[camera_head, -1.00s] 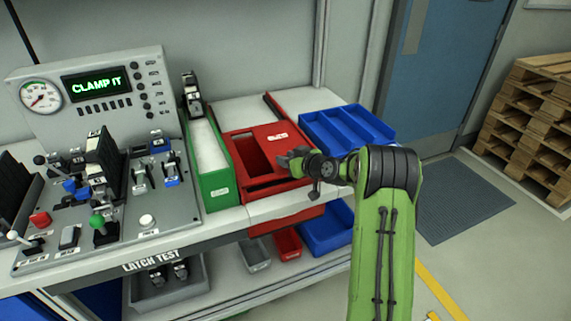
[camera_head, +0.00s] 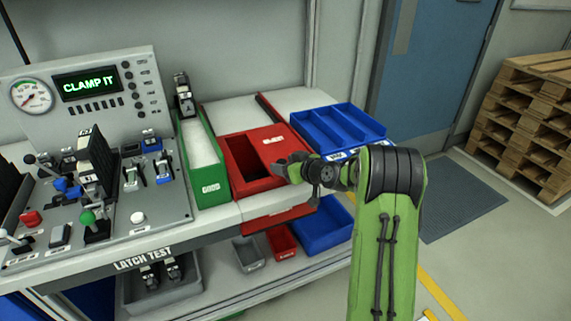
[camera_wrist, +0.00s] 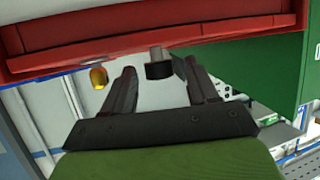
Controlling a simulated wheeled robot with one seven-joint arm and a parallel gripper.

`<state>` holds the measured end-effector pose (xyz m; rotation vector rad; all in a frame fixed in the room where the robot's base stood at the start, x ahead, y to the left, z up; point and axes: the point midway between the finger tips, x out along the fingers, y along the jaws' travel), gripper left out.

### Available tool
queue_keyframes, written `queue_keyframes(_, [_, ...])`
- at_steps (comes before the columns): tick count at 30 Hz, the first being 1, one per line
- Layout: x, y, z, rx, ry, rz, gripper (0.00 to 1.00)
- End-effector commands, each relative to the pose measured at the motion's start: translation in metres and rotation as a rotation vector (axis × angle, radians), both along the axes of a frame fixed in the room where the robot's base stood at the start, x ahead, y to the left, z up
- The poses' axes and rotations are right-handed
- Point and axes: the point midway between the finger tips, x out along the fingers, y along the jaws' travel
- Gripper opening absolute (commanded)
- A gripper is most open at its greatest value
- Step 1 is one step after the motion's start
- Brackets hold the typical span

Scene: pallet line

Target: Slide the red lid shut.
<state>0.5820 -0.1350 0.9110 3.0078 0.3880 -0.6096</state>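The red box (camera_head: 254,186) stands on the bench with its red lid (camera_head: 281,148), which has a white label, partly covering it. A dark opening shows at the lid's left. My gripper (camera_head: 281,169) is at the box's front right corner, close to the red wall. In the wrist view my gripper (camera_wrist: 163,80) has its two fingers spread apart. A short dark cylinder on a grey stem (camera_wrist: 158,66) appears between or just beyond the fingertips, below the red front; I cannot tell whether it touches them. Nothing is visibly gripped.
A green bin (camera_head: 212,190) stands left of the red box, and a blue divided tray (camera_head: 345,148) stands to its right. The control panel (camera_head: 150,215) with levers fills the left of the bench. Small bins lie on the shelf below.

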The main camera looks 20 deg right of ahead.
Motion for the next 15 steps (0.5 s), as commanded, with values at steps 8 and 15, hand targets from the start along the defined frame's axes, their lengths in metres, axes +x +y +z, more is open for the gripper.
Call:
queue_keyframes(8, [-0.007,-0.003,0.006,-0.002,-0.005,-0.001,0.58])
queue_keyframes(15, [-0.063,-0.018,0.031,0.000,-0.003,-0.005,0.58])
